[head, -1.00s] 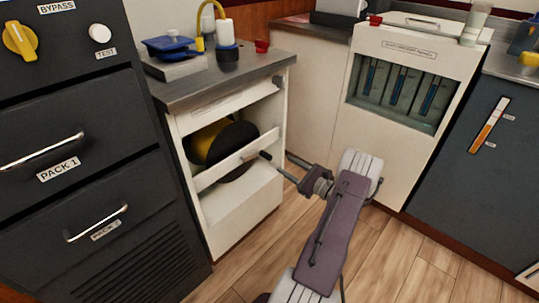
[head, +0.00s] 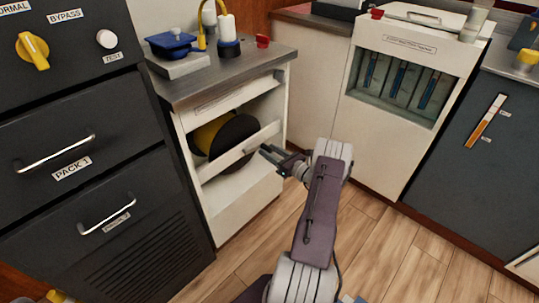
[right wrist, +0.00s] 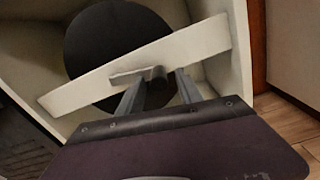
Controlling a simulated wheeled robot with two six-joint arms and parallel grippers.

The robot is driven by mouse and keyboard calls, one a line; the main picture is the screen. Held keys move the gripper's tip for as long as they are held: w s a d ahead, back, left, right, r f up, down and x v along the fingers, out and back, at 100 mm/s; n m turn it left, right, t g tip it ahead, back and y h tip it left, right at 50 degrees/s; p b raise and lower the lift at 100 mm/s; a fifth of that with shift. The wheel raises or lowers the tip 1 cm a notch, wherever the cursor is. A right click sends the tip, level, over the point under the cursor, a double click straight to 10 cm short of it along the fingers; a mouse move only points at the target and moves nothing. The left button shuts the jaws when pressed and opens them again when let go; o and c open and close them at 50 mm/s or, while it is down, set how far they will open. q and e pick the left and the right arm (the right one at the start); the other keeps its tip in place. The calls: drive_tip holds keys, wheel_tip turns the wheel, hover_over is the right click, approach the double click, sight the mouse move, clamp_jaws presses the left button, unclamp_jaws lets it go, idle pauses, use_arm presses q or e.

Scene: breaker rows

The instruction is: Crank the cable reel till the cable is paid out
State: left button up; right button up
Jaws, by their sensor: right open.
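The cable reel (head: 236,140) is a black disc with yellow cable behind it, in the open bay of the white cabinet. A white bar (head: 218,170) crosses in front of it. In the right wrist view the black reel disc (right wrist: 118,45) sits behind the slanted bar (right wrist: 75,92). A small grey crank (right wrist: 128,77) with a dark knob (right wrist: 158,75) is on the bar. My right gripper (head: 266,152) is open, its fingers (right wrist: 158,82) on either side of the knob. I cannot tell whether they touch it. My left gripper is out of view.
The counter above the reel holds a blue device (head: 172,44), a white bottle (head: 228,35) and a red knob (head: 262,41). Dark drawers (head: 80,150) stand at left, a white cabinet (head: 385,125) at right. The wooden floor (head: 400,250) is clear.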

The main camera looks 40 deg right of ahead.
drive_tip(key=shift+w, duration=0.3)
clamp_jaws()
idle(1.2)
